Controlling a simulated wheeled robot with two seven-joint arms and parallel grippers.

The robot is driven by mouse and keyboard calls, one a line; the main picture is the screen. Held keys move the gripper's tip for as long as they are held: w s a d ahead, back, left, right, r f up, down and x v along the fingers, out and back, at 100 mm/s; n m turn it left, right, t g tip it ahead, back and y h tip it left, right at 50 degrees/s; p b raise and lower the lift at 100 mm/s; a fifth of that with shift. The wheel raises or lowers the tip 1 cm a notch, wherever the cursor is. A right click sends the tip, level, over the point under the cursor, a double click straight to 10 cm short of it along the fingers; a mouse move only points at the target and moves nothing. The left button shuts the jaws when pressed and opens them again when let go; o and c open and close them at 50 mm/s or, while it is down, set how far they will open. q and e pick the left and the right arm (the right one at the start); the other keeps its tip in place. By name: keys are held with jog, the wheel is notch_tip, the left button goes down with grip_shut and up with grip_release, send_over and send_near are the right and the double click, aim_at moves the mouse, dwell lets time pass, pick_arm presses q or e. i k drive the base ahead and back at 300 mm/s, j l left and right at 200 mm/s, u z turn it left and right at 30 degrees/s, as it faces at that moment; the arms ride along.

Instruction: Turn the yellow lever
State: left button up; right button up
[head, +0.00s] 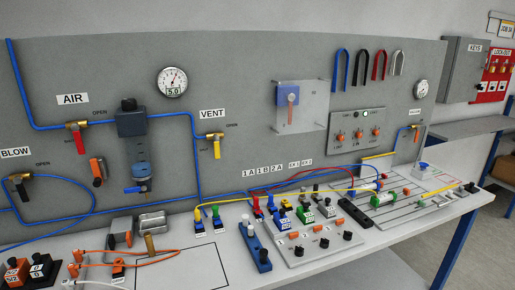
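A brass valve with a yellow lever (217,147) sits on the grey wall panel under the VENT label (212,113). Its lever hangs straight down from the valve body, and the word OPEN is printed to its right. A blue pipe (175,115) runs to the valve from the left. Neither of my grippers shows in the head view.
A red-lever valve (78,138) under the AIR label and a black-lever valve (20,187) under BLOW are to the left. A blue regulator (132,124) stands between AIR and VENT.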

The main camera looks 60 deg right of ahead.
aim_at(216, 137)
jog(key=z, duration=1.55)
